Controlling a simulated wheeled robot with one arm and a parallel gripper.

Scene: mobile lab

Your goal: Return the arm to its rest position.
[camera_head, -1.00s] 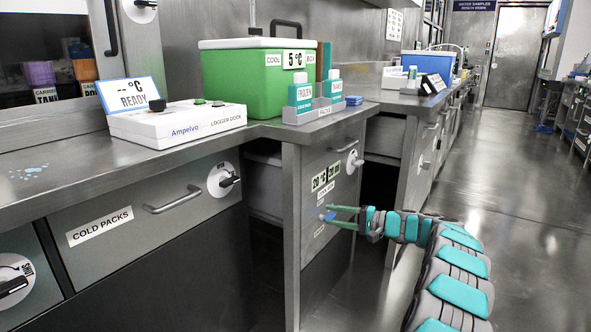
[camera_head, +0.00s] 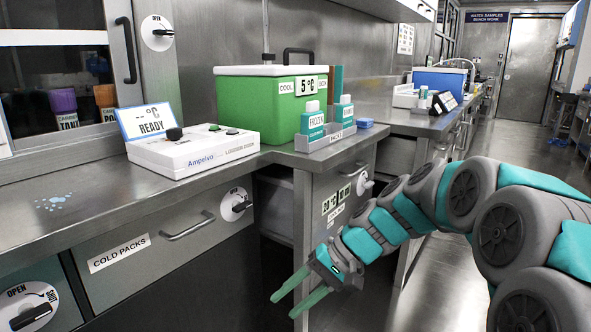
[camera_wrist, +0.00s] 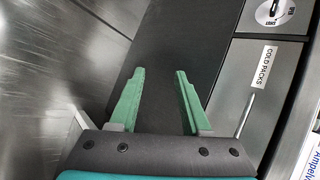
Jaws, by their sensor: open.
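My gripper (camera_head: 293,297) has two green fingers that stand apart with nothing between them. In the head view it is low in front of the bench, below the bench top and to the right of the cold packs drawer (camera_head: 150,240). My arm reaches in from the right edge, bent, with grey and teal links. In the wrist view the open fingers (camera_wrist: 160,82) point toward a dark panel under the bench, and the cold packs drawer front (camera_wrist: 262,75) shows to their right.
The steel bench top (camera_head: 85,195) carries a white logger dock (camera_head: 195,150), a green cool box (camera_head: 260,105) and a rack of teal-labelled bottles (camera_head: 325,138). A blue box (camera_head: 440,82) stands farther back. The aisle floor (camera_head: 520,150) is clear toward the door.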

